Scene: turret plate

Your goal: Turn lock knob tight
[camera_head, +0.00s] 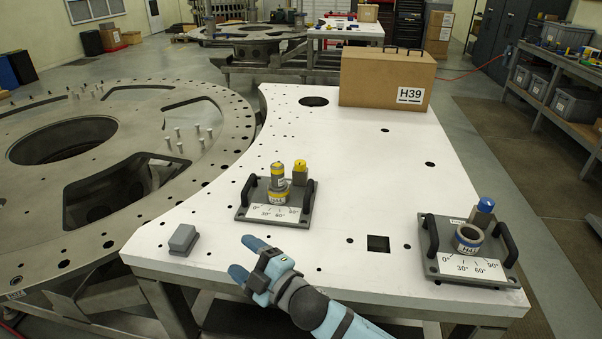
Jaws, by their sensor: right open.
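The left dark fixture plate (243,212) lies on the white table and has two black handles and a white angle scale. A grey cylinder with a yellow cap (277,170) stands upright in a yellow-banded round socket (271,193) on it. Beside it is a grey post with a yellow top (300,172). The right fixture plate (440,270) has a blue-banded ring (467,240) and a blue-topped post (484,207). I cannot tell which part is the lock knob. My right gripper (245,257) is open and empty, in front of the left plate, touching neither plate. My left gripper is out of view.
A small grey block (183,240) sits on the white table (345,190) near its front left edge. A cardboard box (387,80) marked H39 stands at the back. A large perforated metal ring (215,155) adjoins the left. The table between the plates is largely clear.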

